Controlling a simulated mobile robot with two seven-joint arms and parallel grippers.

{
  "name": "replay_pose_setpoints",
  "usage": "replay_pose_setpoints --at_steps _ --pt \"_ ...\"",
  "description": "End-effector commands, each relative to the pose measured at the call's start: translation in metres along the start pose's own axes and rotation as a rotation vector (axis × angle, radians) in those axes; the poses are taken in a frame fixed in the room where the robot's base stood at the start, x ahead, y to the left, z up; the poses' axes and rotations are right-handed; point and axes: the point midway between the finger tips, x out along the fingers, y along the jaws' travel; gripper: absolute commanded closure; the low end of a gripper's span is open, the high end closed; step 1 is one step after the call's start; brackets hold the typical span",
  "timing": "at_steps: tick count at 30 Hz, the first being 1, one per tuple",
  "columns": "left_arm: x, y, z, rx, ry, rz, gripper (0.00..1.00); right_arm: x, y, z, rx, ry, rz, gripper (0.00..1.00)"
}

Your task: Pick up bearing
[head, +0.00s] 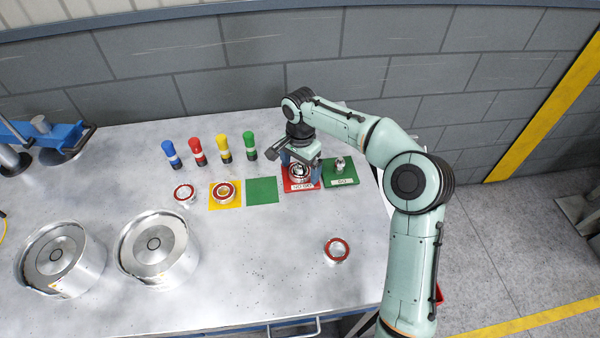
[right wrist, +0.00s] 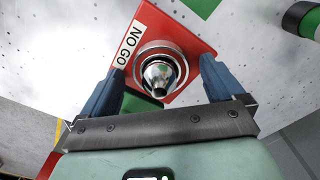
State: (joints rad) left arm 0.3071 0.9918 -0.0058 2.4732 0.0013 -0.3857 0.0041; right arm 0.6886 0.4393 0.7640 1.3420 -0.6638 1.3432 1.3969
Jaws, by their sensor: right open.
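My right gripper (head: 301,165) is over the red NO GO pad (head: 301,185). In the right wrist view its blue fingers (right wrist: 162,78) are open, one on each side of a shiny metal plug (right wrist: 160,76) with a silver ring around its foot. I cannot tell whether that ring is a bearing. A red-rimmed bearing (head: 337,250) lies alone on the front right of the table. Another bearing (head: 223,191) lies on the yellow mat, and a third (head: 185,194) lies on bare table to its left. My left gripper is not in view.
A green GO pad (head: 347,180) with a metal plug (head: 340,164) is right of the NO GO pad. An empty green mat (head: 262,190) lies left. Several coloured-handled tools (head: 223,149) stand behind. Two large metal drums (head: 157,247) fill the front left. The table's centre front is clear.

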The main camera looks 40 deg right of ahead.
Motion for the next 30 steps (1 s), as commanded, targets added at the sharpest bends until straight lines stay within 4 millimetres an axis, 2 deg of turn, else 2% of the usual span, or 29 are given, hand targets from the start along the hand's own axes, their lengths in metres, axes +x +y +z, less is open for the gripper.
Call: replay_pose_setpoints --at_steps 6,8,12,15,23,30 --pt "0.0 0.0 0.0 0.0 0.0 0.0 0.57 0.001 0.0 0.0 0.0 0.0 -0.001 0.05" --pt "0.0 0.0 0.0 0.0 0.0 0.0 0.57 0.001 0.0 0.0 0.0 0.0 -0.001 0.21" --pt "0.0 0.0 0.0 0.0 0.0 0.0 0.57 0.0 0.0 0.0 0.0 0.0 -0.001 0.67" --pt "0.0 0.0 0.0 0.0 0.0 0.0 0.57 0.0 0.0 0.0 0.0 0.001 -0.002 0.78" --pt "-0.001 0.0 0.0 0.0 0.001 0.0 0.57 -0.003 -0.001 0.0 0.0 0.002 -0.003 0.78" --pt "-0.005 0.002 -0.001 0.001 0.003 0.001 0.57 -0.029 -0.001 0.0 0.0 0.003 -0.005 0.78"
